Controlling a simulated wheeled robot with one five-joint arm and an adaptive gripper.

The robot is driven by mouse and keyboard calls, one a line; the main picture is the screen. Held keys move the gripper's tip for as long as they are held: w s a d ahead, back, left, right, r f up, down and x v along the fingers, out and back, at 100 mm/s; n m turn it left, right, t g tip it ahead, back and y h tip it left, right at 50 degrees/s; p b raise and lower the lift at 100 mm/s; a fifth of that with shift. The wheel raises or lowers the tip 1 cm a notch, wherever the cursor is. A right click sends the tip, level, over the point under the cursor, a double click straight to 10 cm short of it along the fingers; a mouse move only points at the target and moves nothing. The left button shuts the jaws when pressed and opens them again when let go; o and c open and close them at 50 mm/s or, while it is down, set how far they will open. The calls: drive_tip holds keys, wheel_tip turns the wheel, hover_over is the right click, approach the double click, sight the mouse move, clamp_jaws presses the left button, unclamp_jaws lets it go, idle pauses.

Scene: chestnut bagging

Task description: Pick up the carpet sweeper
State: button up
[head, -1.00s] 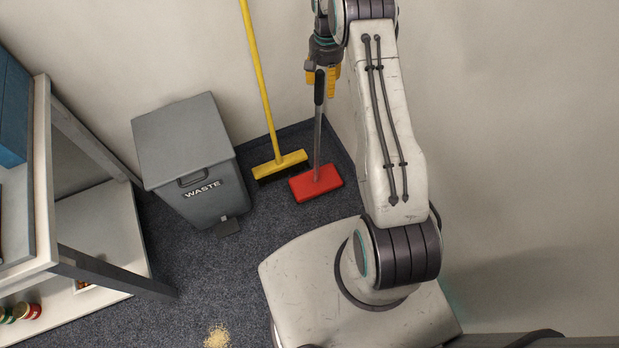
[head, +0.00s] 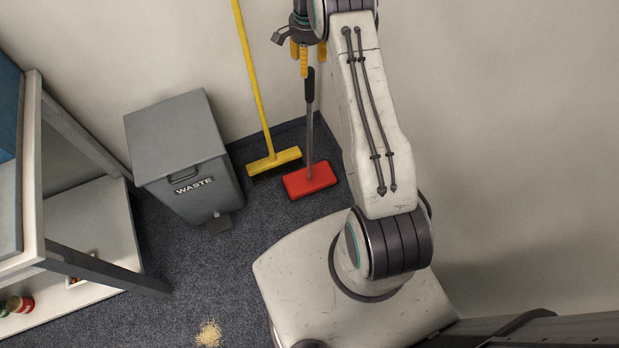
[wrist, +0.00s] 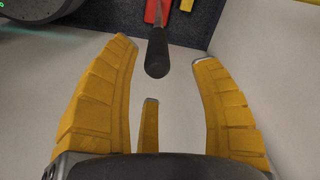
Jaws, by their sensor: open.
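The carpet sweeper has a flat red head (head: 311,181) on the dark carpet and a thin grey handle with a black grip, standing upright near the corner. In the wrist view its black grip (wrist: 157,52) points toward me. My gripper (head: 305,62) is at the top of the grip, with its yellow fingers spread. In the wrist view my gripper (wrist: 161,62) is open and empty. The grip's end shows between the two outer fingertips; I cannot tell whether it lies between them or just beyond. A third finger shows below it.
A yellow broom (head: 273,162) leans on the wall just left of the sweeper. A grey waste bin (head: 190,165) stands further left, then a shelf unit (head: 95,268). Crumbs (head: 209,334) lie on the carpet in front. A bare wall is on the right.

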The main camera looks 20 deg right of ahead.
sight(309, 78)
drive_tip(key=shift+s+d+f, duration=0.1)
drive_tip(key=shift+d+f, duration=0.05)
drive_tip(key=shift+f, duration=1.65)
drive_tip(key=shift+d+f, duration=0.15)
drive_tip(key=shift+f, duration=1.6)
drive_tip(key=shift+o, duration=0.2)
clamp_jaws()
drive_tip(key=shift+r, duration=0.15)
